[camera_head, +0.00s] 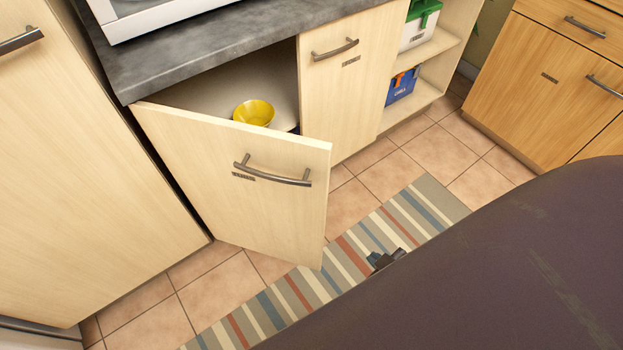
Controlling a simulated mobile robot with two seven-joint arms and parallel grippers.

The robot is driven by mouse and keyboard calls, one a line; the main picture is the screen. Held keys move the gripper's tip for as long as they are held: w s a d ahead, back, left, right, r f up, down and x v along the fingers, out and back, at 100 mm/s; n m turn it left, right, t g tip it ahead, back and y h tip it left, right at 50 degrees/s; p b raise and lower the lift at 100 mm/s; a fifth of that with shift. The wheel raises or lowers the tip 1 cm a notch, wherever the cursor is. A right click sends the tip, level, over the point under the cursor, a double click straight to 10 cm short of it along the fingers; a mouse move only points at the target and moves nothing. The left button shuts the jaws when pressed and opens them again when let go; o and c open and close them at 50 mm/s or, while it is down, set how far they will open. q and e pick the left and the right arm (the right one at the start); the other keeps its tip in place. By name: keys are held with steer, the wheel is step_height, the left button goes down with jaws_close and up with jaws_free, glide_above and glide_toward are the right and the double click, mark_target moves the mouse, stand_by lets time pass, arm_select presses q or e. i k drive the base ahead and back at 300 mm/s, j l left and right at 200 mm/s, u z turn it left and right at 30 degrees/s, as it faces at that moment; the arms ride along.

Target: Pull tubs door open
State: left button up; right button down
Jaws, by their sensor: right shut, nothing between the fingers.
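The tubs door (225,185) is a pale wood cabinet door with a grey bar handle (273,175) and a small label beside it. It stands partly open, swung out from under the grey counter, hinged at its left. Inside the cabinet a yellow bowl (253,112) sits on a pale surface. My right gripper (385,260) shows as a small dark shape over the striped rug, to the right of the door and below the handle in the picture. It is shut, empty and apart from the door. Most of my right arm is hidden. My left gripper is not in view.
A striped rug (330,275) lies on the tile floor in front of the cabinets. A tall pale cabinet (85,170) stands at the left. Open shelves with a blue box (402,87) and a white-and-green box (419,30) are at the right, beyond a closed door (347,100).

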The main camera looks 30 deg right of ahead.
mark_target(262, 189)
steer(key=l+u, duration=0.2)
steer(key=l, duration=0.35)
steer(key=l+u, duration=0.2)
steer(key=l, duration=0.4)
steer(key=l+u, duration=0.2)
steer(key=l, duration=0.35)
steer(key=k+l+u, duration=0.2)
steer(key=l, duration=0.35)
steer(key=i, duration=0.05)
